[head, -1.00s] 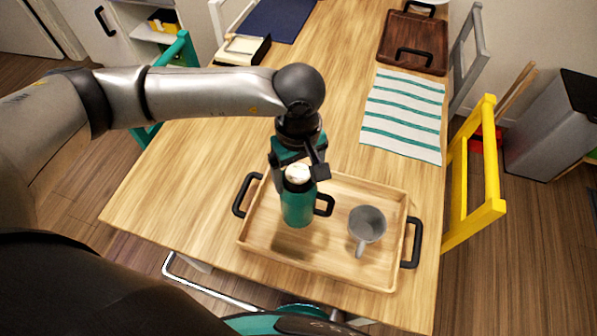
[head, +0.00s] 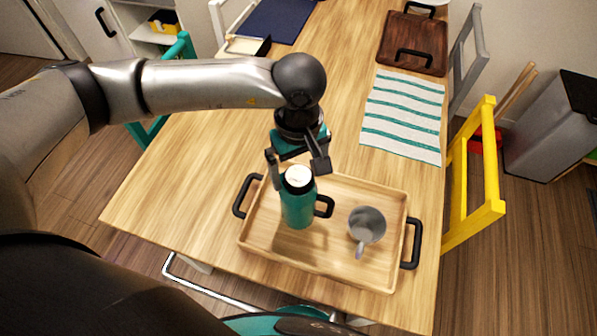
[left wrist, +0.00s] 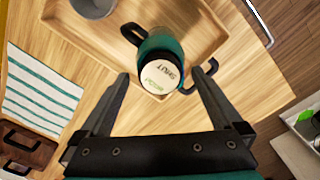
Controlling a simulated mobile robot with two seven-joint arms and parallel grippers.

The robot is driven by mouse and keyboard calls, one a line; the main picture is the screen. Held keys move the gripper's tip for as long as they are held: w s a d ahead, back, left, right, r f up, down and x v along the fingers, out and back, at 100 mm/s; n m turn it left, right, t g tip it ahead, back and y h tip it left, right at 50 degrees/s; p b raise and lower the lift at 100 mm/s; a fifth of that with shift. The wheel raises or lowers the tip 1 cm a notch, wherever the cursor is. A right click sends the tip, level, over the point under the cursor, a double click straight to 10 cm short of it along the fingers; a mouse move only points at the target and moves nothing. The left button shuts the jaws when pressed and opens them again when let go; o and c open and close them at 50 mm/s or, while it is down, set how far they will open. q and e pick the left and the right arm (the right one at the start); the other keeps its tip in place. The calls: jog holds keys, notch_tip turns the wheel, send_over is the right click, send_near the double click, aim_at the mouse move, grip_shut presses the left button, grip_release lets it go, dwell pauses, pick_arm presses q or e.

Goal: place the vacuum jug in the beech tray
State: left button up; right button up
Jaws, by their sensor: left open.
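The teal vacuum jug (head: 298,208) with a white top stands upright in the left part of the beech tray (head: 270,258). In the left wrist view the jug (left wrist: 160,62) shows its white lid with lettering, and part of the tray (left wrist: 70,28) lies around it. My left gripper (head: 296,166) is above and just behind the jug, open and empty. In the left wrist view its two fingers (left wrist: 160,90) are spread wide on either side of the jug's top, apart from it. My right gripper is not in view.
A grey mug (head: 367,226) stands in the tray to the right of the jug. A striped cloth (head: 402,115), a dark wooden tray (head: 420,35) and a navy mat (head: 277,18) lie farther back. A yellow chair (head: 478,185) is at the right edge. The table's left middle is clear.

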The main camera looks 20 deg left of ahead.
pick_arm(q)
notch_tip(320, 180, up, 10)
dwell(0.3)
